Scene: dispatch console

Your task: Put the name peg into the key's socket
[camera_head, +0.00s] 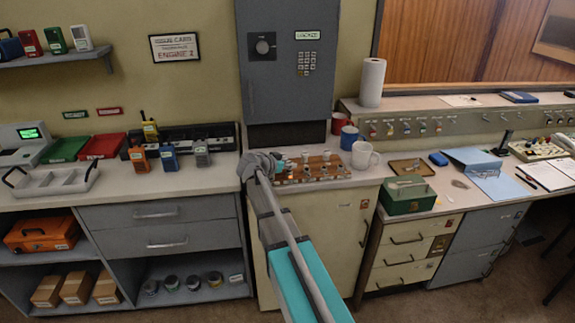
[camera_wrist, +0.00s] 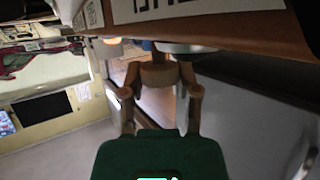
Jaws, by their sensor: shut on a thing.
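My gripper (camera_head: 268,164) is at the left end of a brown peg board (camera_head: 322,179) on the counter below the grey wall cabinet. Several small light-topped pegs (camera_head: 305,156) stand on the board. In the wrist view my gripper (camera_wrist: 160,70) is shut on a small tan round piece (camera_wrist: 158,76), which I take to be the name peg. A pale grey disc (camera_wrist: 185,47) shows just above it; I cannot tell if they are joined. A brown board edge with white lettered labels crosses the top. The key's socket cannot be made out, and my gripper hides part of the board.
A green box (camera_head: 408,196) is farther right. Coloured radios (camera_head: 169,157) and a grey tray (camera_head: 52,181) are to the left. The grey cabinet (camera_head: 287,60) hangs above.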

